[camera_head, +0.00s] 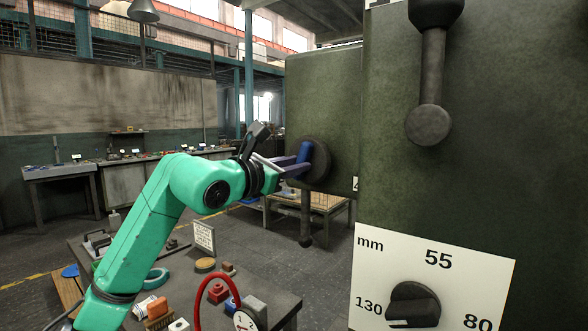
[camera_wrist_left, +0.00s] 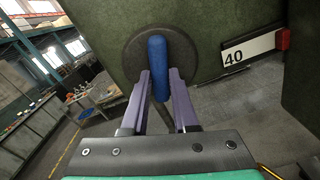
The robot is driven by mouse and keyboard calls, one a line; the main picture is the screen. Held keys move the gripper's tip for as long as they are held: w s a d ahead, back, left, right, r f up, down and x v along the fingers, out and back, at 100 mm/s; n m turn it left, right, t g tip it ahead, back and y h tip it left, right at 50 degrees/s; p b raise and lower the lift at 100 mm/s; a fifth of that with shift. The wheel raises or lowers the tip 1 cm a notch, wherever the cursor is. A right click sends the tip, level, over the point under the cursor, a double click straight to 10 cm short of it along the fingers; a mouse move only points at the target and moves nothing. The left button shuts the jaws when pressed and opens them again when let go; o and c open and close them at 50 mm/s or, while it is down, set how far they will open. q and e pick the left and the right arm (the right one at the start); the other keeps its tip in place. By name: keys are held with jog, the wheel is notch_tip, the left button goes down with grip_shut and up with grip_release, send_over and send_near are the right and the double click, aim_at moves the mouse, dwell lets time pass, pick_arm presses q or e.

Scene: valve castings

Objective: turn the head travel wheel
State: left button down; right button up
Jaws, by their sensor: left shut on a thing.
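The head travel wheel (camera_head: 320,164) is a dark round disc on the side of the green machine head, with a blue grip bar across its face. In the left wrist view the wheel (camera_wrist_left: 133,50) fills the upper middle, and the blue bar (camera_wrist_left: 158,58) stands nearly upright. My left gripper (camera_head: 299,165) reaches the wheel from the left. Its purple fingers (camera_wrist_left: 160,80) are shut on the blue bar, one on each side. The bar's lower end shows below the fingertips. My right gripper is in neither view.
A white plate marked 40 (camera_wrist_left: 249,50) sits beside the wheel. A dial panel in mm (camera_head: 436,290) and a ball-ended lever (camera_head: 430,95) are on the near green casting at right. A bench (camera_head: 285,302) with loose parts and a red hose (camera_head: 217,280) lies below my left arm.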

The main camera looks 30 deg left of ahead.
pick_arm(q)
jog(key=n+b, duration=0.1)
jog(key=n, duration=0.8)
jog(key=n+b, duration=0.1)
jog(key=n, duration=0.9)
jog(key=n+b, duration=0.2)
jog(key=n, duration=0.7)
jog(key=shift+d+r+n, duration=0.25)
jog(key=shift+n, duration=0.15)
jog(key=c, duration=0.7)
grip_release()
